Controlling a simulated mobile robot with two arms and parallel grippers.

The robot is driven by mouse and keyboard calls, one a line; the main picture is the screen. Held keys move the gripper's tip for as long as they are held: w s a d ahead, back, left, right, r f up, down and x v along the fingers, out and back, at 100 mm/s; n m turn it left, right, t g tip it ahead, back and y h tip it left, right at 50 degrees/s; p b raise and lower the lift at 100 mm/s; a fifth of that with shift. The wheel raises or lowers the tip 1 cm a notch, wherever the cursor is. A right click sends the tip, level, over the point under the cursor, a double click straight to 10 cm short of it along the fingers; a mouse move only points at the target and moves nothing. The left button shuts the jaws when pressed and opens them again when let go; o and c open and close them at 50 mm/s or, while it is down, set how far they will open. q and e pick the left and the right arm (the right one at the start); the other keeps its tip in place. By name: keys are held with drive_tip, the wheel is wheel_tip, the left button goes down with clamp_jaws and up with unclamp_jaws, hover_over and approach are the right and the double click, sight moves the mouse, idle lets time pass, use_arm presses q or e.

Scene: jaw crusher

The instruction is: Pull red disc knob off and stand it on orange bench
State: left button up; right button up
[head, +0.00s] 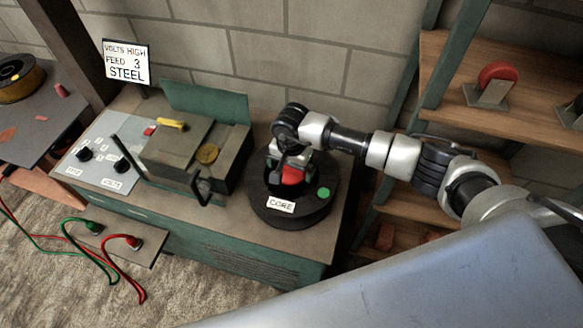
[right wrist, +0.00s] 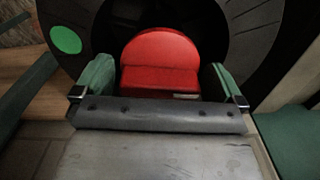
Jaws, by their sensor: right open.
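A red disc knob (head: 291,176) sits in the black round drum labelled CORE (head: 262,208), partly covered by my right gripper. In the right wrist view the red disc (right wrist: 160,52) stands between the two green-padded fingers, with a red block below its rounded top. My right gripper (right wrist: 160,78) is open around it, with visible gaps at the sides; contact cannot be told. The table at the far left has a grey top (head: 52,112) and an orange side (head: 52,186), perhaps the orange bench. My left gripper is out of view.
The drum stands on a green machine bench (head: 250,245) beside a grey-brown jaw machine (head: 178,150). Another red disc (head: 497,74) stands in a bracket on the wooden shelf at right. Red and green cables (head: 105,262) hang at front left. A spool (head: 20,80) occupies the left table.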

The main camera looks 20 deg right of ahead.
drive_tip(key=shift+c, duration=0.3)
drive_tip(key=c, duration=1)
drive_tip(key=shift+o, duration=0.2)
drive_tip(key=shift+r, duration=0.1)
drive_tip(key=shift+r, duration=0.1)
drive_tip(key=shift+r+p, duration=1.75)
drive_tip(key=shift+r, duration=1.1)
